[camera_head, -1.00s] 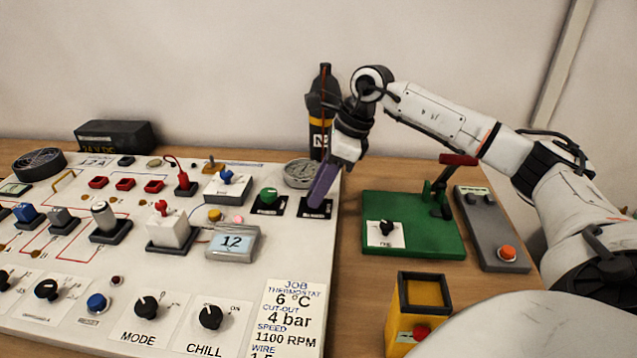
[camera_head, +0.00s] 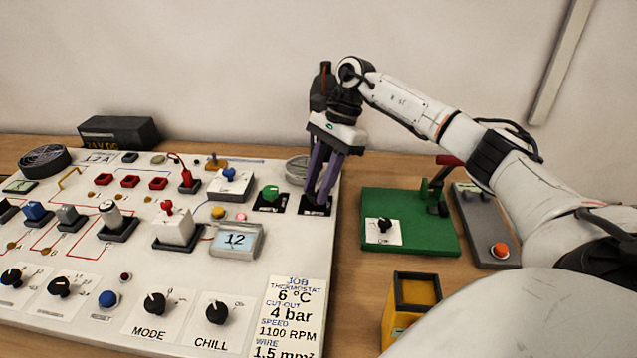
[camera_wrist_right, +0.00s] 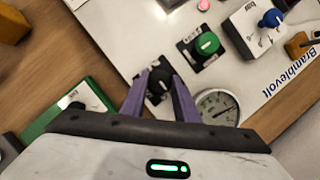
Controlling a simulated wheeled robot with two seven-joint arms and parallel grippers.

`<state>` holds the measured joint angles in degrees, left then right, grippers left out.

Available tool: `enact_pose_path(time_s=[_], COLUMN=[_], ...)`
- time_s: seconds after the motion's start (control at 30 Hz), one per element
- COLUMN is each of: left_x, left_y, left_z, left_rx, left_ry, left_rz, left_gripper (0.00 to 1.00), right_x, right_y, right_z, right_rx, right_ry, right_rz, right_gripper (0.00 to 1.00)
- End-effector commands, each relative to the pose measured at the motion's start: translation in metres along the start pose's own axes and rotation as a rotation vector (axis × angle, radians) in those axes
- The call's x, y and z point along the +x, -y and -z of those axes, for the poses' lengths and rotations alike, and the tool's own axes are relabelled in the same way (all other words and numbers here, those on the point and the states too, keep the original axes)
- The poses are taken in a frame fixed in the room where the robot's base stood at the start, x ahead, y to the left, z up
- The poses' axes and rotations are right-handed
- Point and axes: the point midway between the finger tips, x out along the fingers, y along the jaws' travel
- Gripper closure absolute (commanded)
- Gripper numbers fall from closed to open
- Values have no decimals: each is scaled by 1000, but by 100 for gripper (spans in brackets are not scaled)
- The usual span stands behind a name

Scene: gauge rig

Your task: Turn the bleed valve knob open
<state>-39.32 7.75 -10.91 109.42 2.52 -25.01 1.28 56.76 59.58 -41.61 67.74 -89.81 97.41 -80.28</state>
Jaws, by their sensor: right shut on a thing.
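The black knob (camera_wrist_right: 158,80) sits on a dark plate (camera_head: 316,210) at the panel's right edge. The plate's lettering is too small to read, so I cannot confirm from it that this is the bleed valve. My right gripper (camera_head: 316,198) points down at the plate, its purple fingers on both sides of the knob. In the right wrist view the fingers (camera_wrist_right: 157,88) are shut on the knob. In the head view the fingers mostly hide it. My left gripper is not in view.
A green knob (camera_head: 269,193) is just left of the gripper. A green stand (camera_head: 425,238) is to the right, with bare table (camera_head: 345,260) between.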

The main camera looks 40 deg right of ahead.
Motion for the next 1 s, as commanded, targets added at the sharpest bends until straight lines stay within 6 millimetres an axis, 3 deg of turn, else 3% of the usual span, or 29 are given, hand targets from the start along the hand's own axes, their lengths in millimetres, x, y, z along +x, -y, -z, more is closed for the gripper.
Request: enact_pose_path(time_s=[0.57, 0.6, 0.67, 1.0], left_x=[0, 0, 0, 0], left_y=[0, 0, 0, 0], left_z=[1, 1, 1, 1], left_rx=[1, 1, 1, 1], left_ry=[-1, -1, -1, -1], left_rz=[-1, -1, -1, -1], left_gripper=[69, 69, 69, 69], right_x=[-2, -2, -2, -2], right_y=[1, 1, 1, 1], right_z=[0, 0, 0, 0], right_rx=[-27, -27, -27, -26], right_ry=[-1, -1, -1, -1], right_rz=[-6, -6, -6, -8], right_gripper=[95, 66, 55, 53])
